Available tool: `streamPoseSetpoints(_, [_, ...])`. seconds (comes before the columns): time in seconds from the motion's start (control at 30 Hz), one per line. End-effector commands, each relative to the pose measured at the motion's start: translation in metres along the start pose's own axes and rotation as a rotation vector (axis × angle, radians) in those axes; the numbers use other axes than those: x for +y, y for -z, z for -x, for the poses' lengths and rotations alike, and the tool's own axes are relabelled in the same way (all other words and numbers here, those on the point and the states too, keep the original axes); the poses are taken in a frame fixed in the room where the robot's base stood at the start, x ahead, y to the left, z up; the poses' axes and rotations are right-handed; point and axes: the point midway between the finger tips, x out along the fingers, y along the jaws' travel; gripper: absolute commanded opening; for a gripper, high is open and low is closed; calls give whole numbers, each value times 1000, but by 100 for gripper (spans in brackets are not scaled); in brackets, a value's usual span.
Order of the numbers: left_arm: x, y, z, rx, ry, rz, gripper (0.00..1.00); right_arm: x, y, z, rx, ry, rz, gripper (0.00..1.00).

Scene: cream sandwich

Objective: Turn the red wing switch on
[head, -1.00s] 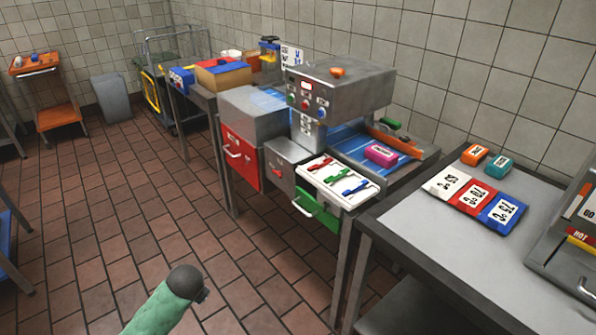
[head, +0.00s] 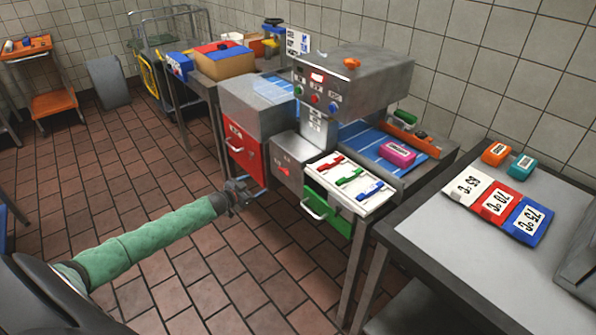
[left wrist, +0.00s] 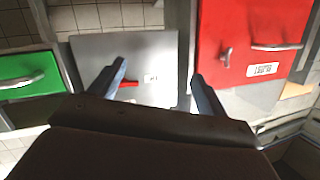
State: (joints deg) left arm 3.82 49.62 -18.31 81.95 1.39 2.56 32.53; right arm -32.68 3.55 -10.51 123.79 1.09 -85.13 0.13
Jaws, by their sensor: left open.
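A small red wing switch (head: 284,171) sits on the front of a grey metal box between the red drawer and the green drawer. In the left wrist view the red switch (left wrist: 129,84) lies level beside a small white label, near the left fingertip. My left gripper (head: 243,191) is open and empty, in front of and to the left of the grey box. In the left wrist view its fingers (left wrist: 160,78) are apart, facing the grey panel. Whether a finger touches the switch cannot be told. My right gripper is out of view.
The red drawer (head: 243,148) with a bar handle is left of the grey box. The green drawer (head: 328,213) is on its right, under a white panel (head: 349,184) with red, green and blue levers. A grey table (head: 440,240) stands at right. Floor in front is clear.

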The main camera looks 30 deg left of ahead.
Motion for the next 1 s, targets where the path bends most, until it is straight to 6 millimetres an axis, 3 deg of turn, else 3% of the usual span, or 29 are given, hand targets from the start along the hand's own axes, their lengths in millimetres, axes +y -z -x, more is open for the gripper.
streamPoseSetpoints(0.23, [26,41,9,233,-176,160,76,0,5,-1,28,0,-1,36])
streamPoseSetpoints(0.47, [33,52,11,273,-225,244,76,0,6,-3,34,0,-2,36])
streamPoseSetpoints(0.67, [34,57,-2,273,-224,246,76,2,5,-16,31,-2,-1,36])
streamPoseSetpoints(1.0, [43,70,-40,273,-224,245,76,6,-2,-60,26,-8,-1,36])
